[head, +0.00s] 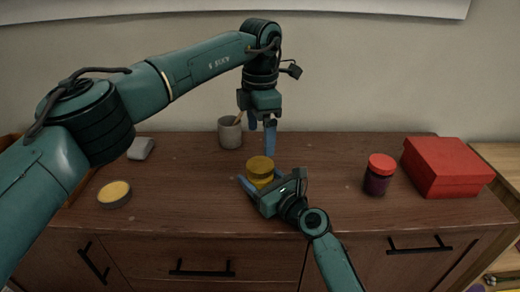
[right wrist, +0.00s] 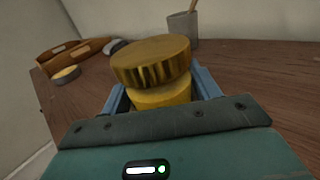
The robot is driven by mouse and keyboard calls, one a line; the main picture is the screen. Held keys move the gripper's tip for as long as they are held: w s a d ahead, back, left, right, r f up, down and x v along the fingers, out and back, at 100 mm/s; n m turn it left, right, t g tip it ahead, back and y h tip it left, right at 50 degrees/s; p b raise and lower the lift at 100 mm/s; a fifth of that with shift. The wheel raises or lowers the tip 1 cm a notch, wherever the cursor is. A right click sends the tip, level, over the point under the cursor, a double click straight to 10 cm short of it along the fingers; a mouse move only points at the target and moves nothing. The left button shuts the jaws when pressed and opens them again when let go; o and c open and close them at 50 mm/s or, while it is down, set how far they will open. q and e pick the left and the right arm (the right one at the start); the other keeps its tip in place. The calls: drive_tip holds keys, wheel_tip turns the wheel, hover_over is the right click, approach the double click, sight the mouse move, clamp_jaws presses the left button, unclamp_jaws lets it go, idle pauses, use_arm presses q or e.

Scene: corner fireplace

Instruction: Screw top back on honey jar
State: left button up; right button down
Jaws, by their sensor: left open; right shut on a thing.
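The honey jar (head: 260,182) is a small yellow jar on the wooden cabinet top, and it also shows in the right wrist view (right wrist: 163,96). Its ribbed gold lid (head: 260,165) rests on the jar's mouth; in the right wrist view the lid (right wrist: 152,62) looks slightly tilted and offset. I cannot tell whether its thread is engaged. My right gripper (head: 259,186) is shut around the jar's body, one blue finger on each side. My left gripper (head: 262,138) is open and empty, pointing down above the lid's level in the head view, apart from it.
A grey cup (head: 230,133) with a wooden stick stands behind the jar. A dark red jar with a red lid (head: 380,175) and a red box (head: 446,167) stand right. A round yellow-topped tin (head: 114,195) and a small grey object (head: 141,148) lie left.

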use_arm(q)
wheel_tip(320, 180, up, 4)
idle(0.4)
use_arm(e)
drive_tip(key=shift+c, duration=1.4)
unclamp_jaws()
use_arm(q)
drive_tip(key=shift+r+p, duration=0.55)
use_arm(e)
drive_tip(key=v, duration=1.3)
drive_tip(key=shift+s, duration=0.1)
